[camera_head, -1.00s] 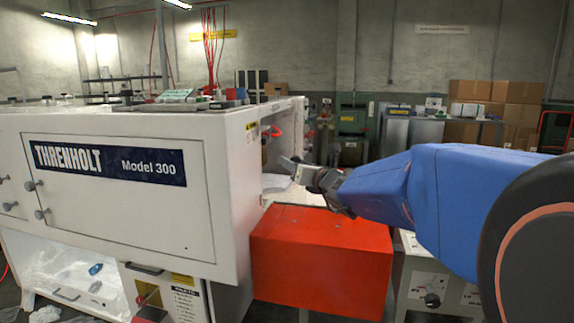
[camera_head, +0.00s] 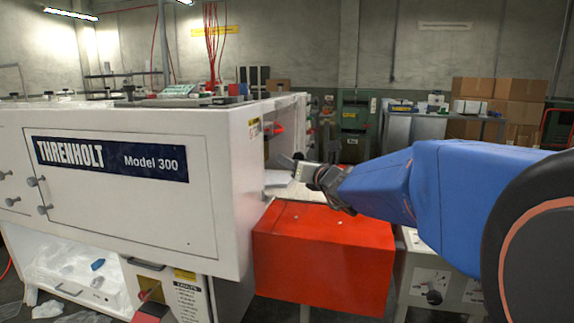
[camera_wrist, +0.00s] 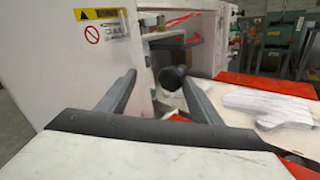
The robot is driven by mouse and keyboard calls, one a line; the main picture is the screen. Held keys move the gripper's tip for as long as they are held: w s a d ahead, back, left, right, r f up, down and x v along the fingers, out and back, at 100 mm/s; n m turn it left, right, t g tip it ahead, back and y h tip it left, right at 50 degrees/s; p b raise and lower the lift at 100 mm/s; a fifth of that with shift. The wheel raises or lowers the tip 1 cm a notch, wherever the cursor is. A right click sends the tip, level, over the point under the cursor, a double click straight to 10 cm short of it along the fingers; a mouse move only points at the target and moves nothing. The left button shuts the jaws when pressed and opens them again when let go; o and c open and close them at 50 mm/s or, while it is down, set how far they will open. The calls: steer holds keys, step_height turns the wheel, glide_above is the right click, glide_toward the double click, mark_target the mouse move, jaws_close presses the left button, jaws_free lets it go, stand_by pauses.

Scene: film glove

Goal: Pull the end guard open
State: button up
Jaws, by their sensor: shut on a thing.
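The white Threnholt machine (camera_head: 225,190) stands at left, with an opening in its right end. In the wrist view its white end panel (camera_wrist: 65,60) carries a warning label. I cannot clearly tell which panel is the end guard. My gripper (camera_head: 291,163) is at this end, above the red box. In the wrist view my gripper (camera_wrist: 160,78) has its fingers either side of a round black knob (camera_wrist: 173,77) and is shut on it. The knob's mounting is hidden.
The red box (camera_head: 325,255) stands right below my gripper, beside the machine. Cardboard boxes (camera_head: 520,100) and a metal table (camera_head: 440,118) stand at the back.

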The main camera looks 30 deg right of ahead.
steer(key=s+a, duration=1.2)
steer(key=s, duration=0.3)
steer(key=shift+s+a, duration=0.15)
steer(key=shift+s, duration=0.25)
stand_by(1.9)
stand_by(0.5)
